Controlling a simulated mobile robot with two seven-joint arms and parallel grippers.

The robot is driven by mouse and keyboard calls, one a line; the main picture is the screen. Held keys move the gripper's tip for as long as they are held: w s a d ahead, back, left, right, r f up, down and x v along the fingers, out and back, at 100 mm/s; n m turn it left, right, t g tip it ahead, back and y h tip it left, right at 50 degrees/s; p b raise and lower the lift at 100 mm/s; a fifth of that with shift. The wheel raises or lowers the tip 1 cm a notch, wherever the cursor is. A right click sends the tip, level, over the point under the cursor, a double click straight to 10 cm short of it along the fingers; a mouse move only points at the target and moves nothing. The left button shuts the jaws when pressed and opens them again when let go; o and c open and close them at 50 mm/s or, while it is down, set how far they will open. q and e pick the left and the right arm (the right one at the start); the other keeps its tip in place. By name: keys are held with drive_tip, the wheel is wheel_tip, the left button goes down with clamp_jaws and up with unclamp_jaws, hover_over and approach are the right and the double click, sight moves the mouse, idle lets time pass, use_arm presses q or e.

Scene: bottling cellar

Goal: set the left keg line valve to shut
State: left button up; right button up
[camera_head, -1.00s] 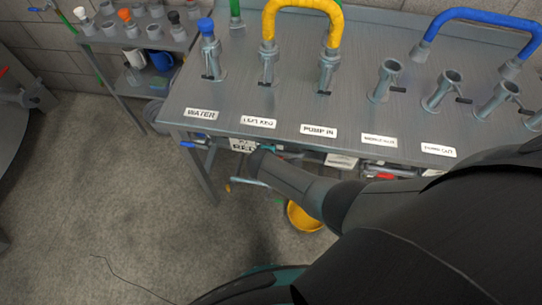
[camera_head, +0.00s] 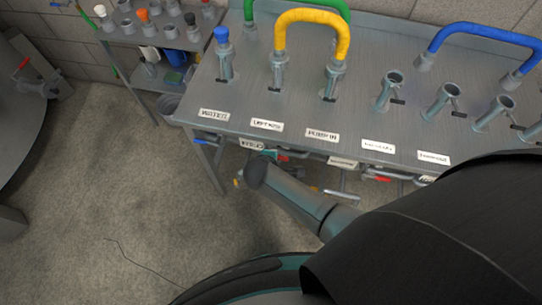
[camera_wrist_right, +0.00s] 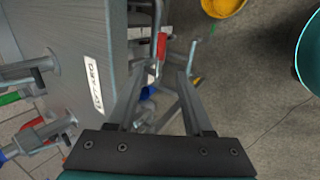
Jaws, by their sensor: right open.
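The bench (camera_head: 300,100) carries a row of labels, and one that seems to read LEFT KEG (camera_head: 267,125) sits second from the left. It also seems to show in the right wrist view (camera_wrist_right: 92,73). A red handle (camera_wrist_right: 161,45) on pipework under the bench edge is just beyond my right fingertips, apparently the left keg valve. My right gripper (camera_wrist_right: 162,74) is open and empty, with the handle ahead and slightly left of the gap. In the head view my right wrist hides the gripper and most of that valve. My left gripper is not in view.
A blue handle (camera_head: 206,142) under the bench lies left of my wrist, and another red handle (camera_head: 380,179) lies right. A yellow hose (camera_head: 311,18) arches over the bench. A yellow bowl (camera_wrist_right: 222,6) is on the floor. The floor left of the bench is mostly clear.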

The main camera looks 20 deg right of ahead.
drive_tip(key=p+v, duration=0.1)
drive_tip(key=v, duration=0.2)
drive_tip(key=shift+s+r, duration=0.1)
drive_tip(key=shift+r, duration=0.05)
idle(0.5)
drive_tip(key=s+d+f+m+g+y+b, duration=0.2)
drive_tip(key=s+f+g+b, duration=0.15)
drive_tip(key=s+f, duration=1.05)
drive_tip(key=s+d+f+m+y+b, duration=0.1)
drive_tip(key=s+f+m+b, duration=0.1)
drive_tip(key=s+f, duration=0.4)
drive_tip(key=s+d+f+m+g+y+b, duration=0.1)
drive_tip(key=s+d+f+m+b, duration=0.1)
drive_tip(key=s+f, duration=0.5)
drive_tip(key=s+m+b, duration=0.1)
drive_tip(key=s+m, duration=0.1)
drive_tip(key=s, duration=0.3)
drive_tip(key=shift+d+f+m, duration=0.2)
drive_tip(key=shift+d+m, duration=0.05)
drive_tip(key=shift+m, duration=0.15)
